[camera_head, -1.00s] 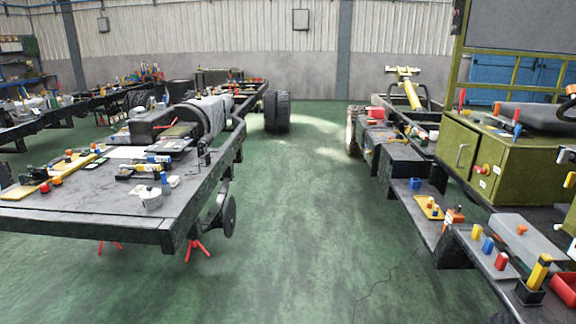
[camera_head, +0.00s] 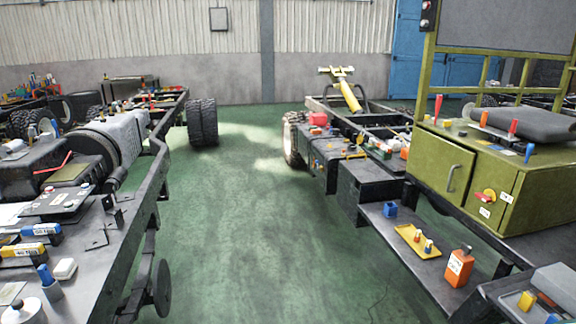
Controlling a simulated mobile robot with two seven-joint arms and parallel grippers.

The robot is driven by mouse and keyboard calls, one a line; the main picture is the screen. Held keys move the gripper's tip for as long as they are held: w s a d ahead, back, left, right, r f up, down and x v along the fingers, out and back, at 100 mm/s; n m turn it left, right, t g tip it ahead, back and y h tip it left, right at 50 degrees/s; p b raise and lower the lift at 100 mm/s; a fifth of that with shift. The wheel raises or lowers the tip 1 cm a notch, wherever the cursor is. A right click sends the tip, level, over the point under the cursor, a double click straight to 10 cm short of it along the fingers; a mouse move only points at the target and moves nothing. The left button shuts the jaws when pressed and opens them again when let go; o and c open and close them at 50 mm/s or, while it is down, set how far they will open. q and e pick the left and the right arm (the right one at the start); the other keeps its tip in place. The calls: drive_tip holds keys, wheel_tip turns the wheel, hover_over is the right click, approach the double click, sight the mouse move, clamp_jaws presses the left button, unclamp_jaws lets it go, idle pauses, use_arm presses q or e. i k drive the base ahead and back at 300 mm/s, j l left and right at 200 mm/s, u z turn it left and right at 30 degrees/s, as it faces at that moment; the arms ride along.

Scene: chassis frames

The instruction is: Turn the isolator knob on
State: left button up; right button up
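A red isolator knob on a yellow plate (camera_head: 486,196) sits on the side face of the olive-green cabinet (camera_head: 445,165) at the right. The knob is small in the view, and I cannot tell which position it is turned to. White labels are near it on the same panel. Neither of my grippers is in view.
A dark chassis with a step shelf (camera_head: 378,218) runs below the cabinet, carrying a yellow tray (camera_head: 418,240) and an orange can (camera_head: 459,266). Another loaded chassis (camera_head: 100,245) stands at the left. The green floor (camera_head: 250,230) between them is clear.

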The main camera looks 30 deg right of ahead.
sight(485, 198)
drive_tip(key=i, duration=1.65)
drive_tip(key=i+z, duration=0.15)
drive_tip(key=z, duration=0.3)
drive_tip(key=i+j+z, duration=0.1)
drive_tip(key=z, duration=0.4)
drive_tip(key=i+j+z, duration=0.1)
drive_tip(key=z, duration=0.35)
drive_tip(key=i+j, duration=0.05)
drive_tip(key=i, duration=0.05)
